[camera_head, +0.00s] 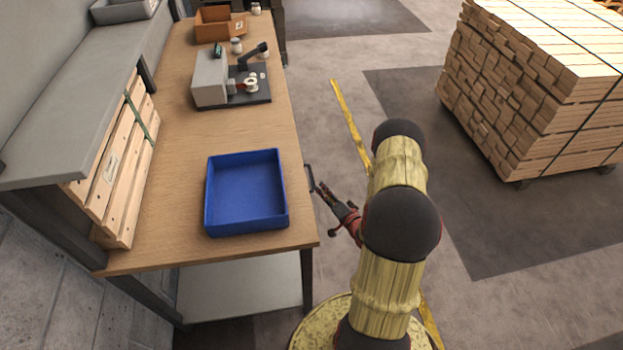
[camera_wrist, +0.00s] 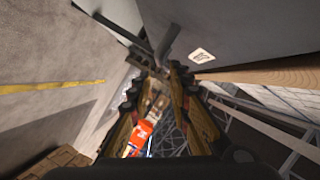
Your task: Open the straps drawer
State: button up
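My gripper (camera_head: 322,188) is just off the right-hand edge of the wooden bench (camera_head: 165,195), next to a dark handle (camera_head: 309,178) that sticks out there. In the wrist view, a grey drawer front (camera_wrist: 245,35) carries a small white label (camera_wrist: 202,56) whose marking is too small to read. The dark handle bar (camera_wrist: 170,38) stands out from it, close beyond my gripper's fingertips (camera_wrist: 160,70). The fingers are apart, with a gap between them and nothing visibly held. I cannot tell whether a fingertip touches the handle. The drawer's front is hidden below the bench top in the head view.
A blue tray (camera_head: 211,205) lies on the bench near the handle. A grey device (camera_head: 210,80) and an orange-brown box (camera_head: 218,24) stand farther back. Wooden slats (camera_head: 120,165) lean at left. A timber stack (camera_head: 540,90) stands at right, with clear floor between.

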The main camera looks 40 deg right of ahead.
aim_at(311, 176)
jog(key=b+x, duration=0.2)
jog(key=x, duration=0.8)
jog(key=shift+w+f+b, duration=0.1)
jog(key=shift+w+b, duration=0.15)
jog(key=shift+b, duration=0.1)
jog(key=shift+c, duration=1.2)
grip_shut()
